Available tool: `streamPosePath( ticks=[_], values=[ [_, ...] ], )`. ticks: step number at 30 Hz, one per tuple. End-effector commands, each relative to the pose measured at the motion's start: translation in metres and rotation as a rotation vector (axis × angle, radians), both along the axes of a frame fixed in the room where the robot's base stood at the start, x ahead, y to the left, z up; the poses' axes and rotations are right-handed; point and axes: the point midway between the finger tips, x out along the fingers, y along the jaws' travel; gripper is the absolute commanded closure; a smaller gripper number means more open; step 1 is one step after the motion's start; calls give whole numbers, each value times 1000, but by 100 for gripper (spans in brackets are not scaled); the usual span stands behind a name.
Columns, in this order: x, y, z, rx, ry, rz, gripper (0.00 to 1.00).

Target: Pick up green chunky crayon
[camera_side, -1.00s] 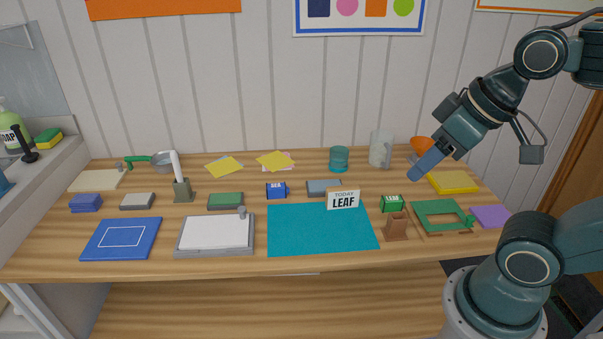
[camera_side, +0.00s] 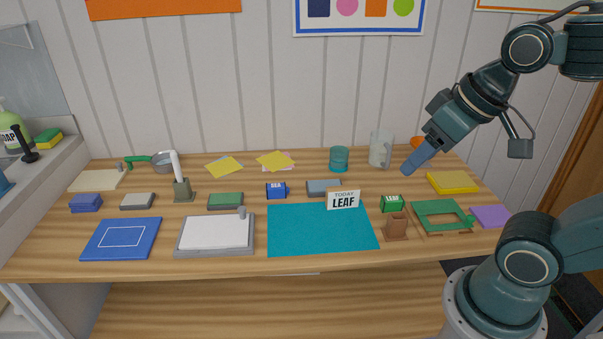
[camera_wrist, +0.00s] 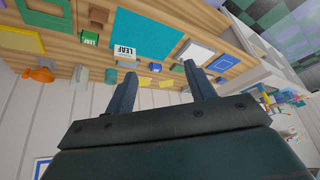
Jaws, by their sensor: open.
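My gripper (camera_side: 407,171) is in the air above the back right of the table, with its blue fingers slanting down to the left. In the wrist view my gripper (camera_wrist: 160,72) shows two parted fingers with nothing between them. I cannot make out a clear crayon shape. A small green labelled block (camera_side: 392,203) stands right of the teal mat, below my gripper in the side view; it also shows in the wrist view (camera_wrist: 89,38). A green-topped block (camera_side: 225,200) lies left of centre, and a green handle (camera_side: 138,159) joins a grey round pan at the back left.
A clear pitcher (camera_side: 380,150), teal cup (camera_side: 339,159) and partly hidden orange object (camera_side: 416,142) stand near my gripper at the back. A yellow block (camera_side: 453,182), green frame (camera_side: 422,209) and brown holder (camera_side: 396,228) are at right.

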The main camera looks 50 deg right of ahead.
Motion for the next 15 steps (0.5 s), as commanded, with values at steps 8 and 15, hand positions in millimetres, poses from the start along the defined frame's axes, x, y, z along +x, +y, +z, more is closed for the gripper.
streamPosePath(
  ticks=[8,15],
  values=[
    [38,-25,-3,97,64,-301,45],
    [74,-58,-15,192,114,-618,45]
  ],
)
